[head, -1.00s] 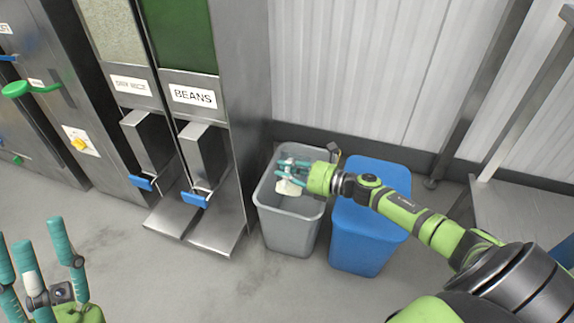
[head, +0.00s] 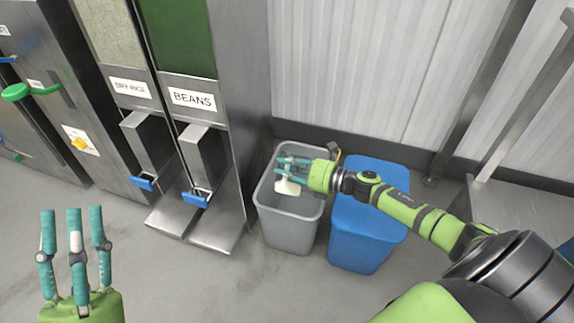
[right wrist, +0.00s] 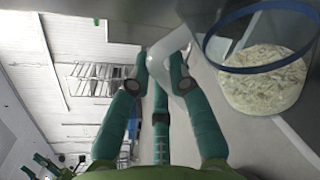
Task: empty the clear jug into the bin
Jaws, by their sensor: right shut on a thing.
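The clear jug (head: 288,187) is over the mouth of the grey bin (head: 289,235) in the head view. My right gripper (head: 283,168) is shut on its pale handle (right wrist: 172,46). In the right wrist view the jug has a blue rim (right wrist: 207,52), and white rice (right wrist: 262,90) shows inside it. I cannot tell exactly how far the jug is tilted. My fingers partly hide it in the head view. My left gripper (head: 75,225) is empty at the lower left, its fingers apart and pointing up.
A blue bin (head: 362,240) stands just right of the grey bin, under my right arm. Steel dispensers, one with a BEANS label (head: 193,98), stand to the left. A metal table (head: 520,205) is at the right. The floor in front is clear.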

